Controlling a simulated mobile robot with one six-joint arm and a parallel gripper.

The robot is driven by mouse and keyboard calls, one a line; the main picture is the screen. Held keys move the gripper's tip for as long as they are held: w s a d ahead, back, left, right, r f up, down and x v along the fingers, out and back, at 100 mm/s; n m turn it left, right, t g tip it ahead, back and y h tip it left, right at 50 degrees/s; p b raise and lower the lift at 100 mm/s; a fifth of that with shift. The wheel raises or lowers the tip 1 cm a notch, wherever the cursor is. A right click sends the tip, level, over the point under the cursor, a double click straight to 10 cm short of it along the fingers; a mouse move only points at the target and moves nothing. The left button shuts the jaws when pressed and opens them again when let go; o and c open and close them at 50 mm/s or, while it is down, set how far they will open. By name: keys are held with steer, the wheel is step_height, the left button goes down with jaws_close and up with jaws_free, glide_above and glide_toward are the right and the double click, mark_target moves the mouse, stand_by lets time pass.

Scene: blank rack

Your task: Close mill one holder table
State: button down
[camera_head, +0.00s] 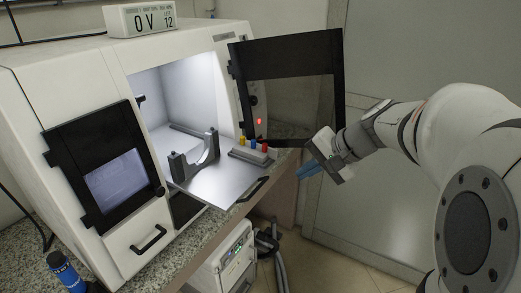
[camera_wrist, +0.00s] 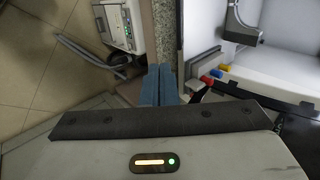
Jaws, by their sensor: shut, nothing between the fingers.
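The white mill (camera_head: 85,85) stands on a granite counter with its dark-framed door (camera_head: 336,90) swung open to the right. Its holder table (camera_head: 212,187), a grey metal plate, sticks out of the lit chamber. A black handle (camera_head: 252,189) is on the table's front edge. A grey U-shaped holder (camera_head: 197,158) stands on the table. My gripper (camera_head: 308,169) has blue fingers and is shut and empty, to the right of the table and apart from it. In the wrist view the blue fingers (camera_wrist: 158,88) lie together over the counter edge; the table shows at upper right.
Red, blue and yellow pegs (camera_head: 253,144) stand in a small block at the table's right side. The open door hangs just behind my gripper. A white box with cables (camera_head: 229,262) sits below the counter. A blue bottle (camera_head: 64,270) stands at front left.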

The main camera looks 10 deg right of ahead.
steer(key=w+a+f, duration=0.4)
steer(key=a+f, duration=0.1)
steer(key=a, duration=0.1)
steer(key=shift+w+f+p, duration=0.15)
steer(key=shift+w+p, duration=0.15)
steer(key=shift+w, duration=0.1)
steer(key=shift+a, duration=0.1)
